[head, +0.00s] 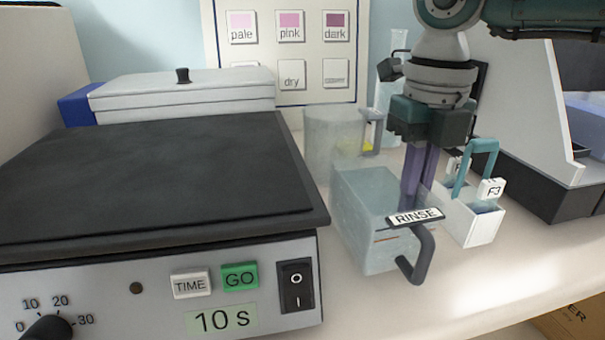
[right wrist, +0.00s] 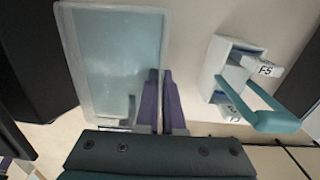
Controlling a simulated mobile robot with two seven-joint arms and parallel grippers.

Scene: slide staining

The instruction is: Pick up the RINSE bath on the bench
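The RINSE bath (head: 362,212) is a translucent, pale blue box with a white RINSE label and a dark grey hooked handle at its front. It appears upright on the bench in the head view. In the right wrist view the bath (right wrist: 112,60) lies left of the fingers. My right gripper (head: 412,205) points down at the bath's right side. Its purple fingers (right wrist: 160,100) are close together, one on each side of the bath's right wall. The fingertips are partly hidden behind the label and wall.
A hotplate (head: 150,180) with a black top stands left of the bath. A white slide holder (head: 472,222) with a teal handle, tagged F3, is close on the right. A clear cylindrical jar (head: 330,135) stands behind. Bare bench (head: 480,290) lies in front.

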